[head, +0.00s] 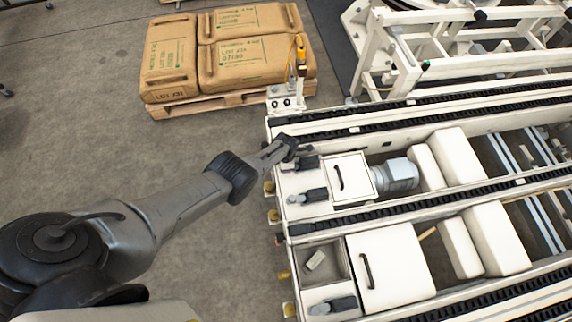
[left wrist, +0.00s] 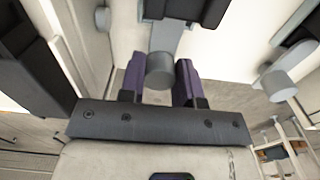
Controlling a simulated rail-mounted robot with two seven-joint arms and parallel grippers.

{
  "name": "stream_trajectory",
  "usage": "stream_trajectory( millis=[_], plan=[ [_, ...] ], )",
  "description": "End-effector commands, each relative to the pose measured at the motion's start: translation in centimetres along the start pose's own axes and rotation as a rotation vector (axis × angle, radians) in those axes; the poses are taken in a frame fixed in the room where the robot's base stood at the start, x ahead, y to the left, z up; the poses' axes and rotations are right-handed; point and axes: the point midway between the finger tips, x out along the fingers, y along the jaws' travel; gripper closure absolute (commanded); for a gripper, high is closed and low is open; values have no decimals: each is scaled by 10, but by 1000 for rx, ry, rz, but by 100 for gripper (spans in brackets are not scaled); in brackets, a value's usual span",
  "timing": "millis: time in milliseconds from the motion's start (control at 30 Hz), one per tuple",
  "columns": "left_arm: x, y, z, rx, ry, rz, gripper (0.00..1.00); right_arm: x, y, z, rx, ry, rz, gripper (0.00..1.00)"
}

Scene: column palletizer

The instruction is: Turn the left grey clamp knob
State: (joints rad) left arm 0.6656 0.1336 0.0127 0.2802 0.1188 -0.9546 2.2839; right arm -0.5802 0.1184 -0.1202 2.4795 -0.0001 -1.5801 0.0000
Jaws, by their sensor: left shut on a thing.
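My left gripper (head: 284,150) reaches from the left to the near end of the conveyor frame. In the left wrist view, the two purple fingers (left wrist: 160,82) are shut on a grey cylindrical clamp knob (left wrist: 160,71), one on each side. The knob sits on a grey arm below a black block (left wrist: 184,10). In the head view the gripper hides this knob, and only its black block (head: 308,162) shows. A second grey clamp knob (head: 296,198) lies nearer, and it also shows in the left wrist view (left wrist: 272,78). A third grey clamp knob (head: 320,309) is at the bottom. My right gripper is out of view.
A white lidded box (head: 350,178) with a black handle and a grey motor (head: 396,175) sit right of the gripper. Black chain tracks (head: 400,207) run along the frame. A pallet (head: 225,98) of brown sacks stands behind. The floor at left is clear.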

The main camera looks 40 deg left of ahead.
Motion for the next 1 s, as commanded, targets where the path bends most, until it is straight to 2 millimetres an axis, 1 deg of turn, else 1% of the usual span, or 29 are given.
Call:
stream_trajectory(
  millis=[200,600,633,900,1000],
  plan=[
    [-2,1,1,-34,-1,0,93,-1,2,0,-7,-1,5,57],
    [-2,1,1,-40,-1,0,93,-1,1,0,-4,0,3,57],
    [-2,1,1,-40,-1,0,68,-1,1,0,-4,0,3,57],
    [-1,0,0,-39,-1,0,44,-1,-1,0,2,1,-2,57],
    [-1,0,0,-38,0,0,44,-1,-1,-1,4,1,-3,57]
  ],
)
